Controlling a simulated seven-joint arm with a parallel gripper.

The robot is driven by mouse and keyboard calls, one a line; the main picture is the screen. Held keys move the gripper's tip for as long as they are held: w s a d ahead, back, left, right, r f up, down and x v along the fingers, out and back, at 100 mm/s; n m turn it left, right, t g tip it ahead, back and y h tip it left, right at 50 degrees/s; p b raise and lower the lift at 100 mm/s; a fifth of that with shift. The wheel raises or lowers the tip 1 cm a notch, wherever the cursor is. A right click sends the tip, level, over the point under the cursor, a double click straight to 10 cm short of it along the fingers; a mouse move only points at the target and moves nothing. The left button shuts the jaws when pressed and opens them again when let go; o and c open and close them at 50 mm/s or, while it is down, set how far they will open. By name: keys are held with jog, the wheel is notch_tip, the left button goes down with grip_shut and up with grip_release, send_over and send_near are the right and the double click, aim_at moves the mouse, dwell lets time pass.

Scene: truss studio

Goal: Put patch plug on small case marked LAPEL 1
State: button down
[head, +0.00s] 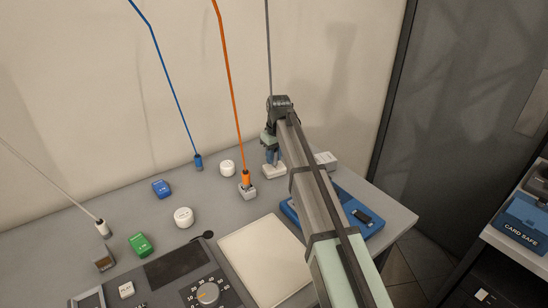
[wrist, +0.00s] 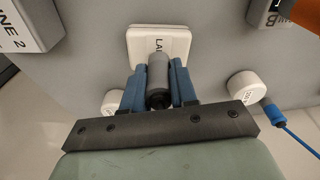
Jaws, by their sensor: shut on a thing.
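My gripper (head: 271,156) is at the back right of the table in the head view, its blue fingers pointing down. In the wrist view my gripper (wrist: 158,82) is shut on a grey cylindrical patch plug (wrist: 158,72). A grey cable (head: 268,50) runs up from the gripper area in the head view. A small white case (wrist: 150,32) lies right beyond the plug's far end; its label shows "LA", the rest hidden by the plug. The white case (head: 274,172) also shows under the fingertips in the head view. I cannot tell whether the plug touches it.
An orange plug (head: 246,178) stands on a grey case to the left. A blue plug (head: 198,162) and white round pots (head: 227,168) are farther left. A pale box (head: 326,160) is close on the right. A blue tray (head: 345,228) lies under my arm.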

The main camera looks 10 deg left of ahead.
aim_at(276, 152)
jog(key=shift+f, duration=0.35)
jog(key=shift+f, duration=0.1)
jog(key=c, duration=0.9)
grip_release()
jog(key=r, duration=0.8)
jog(key=s+d+r, duration=0.1)
jog(key=r, duration=0.3)
jog(key=shift+r, duration=0.1)
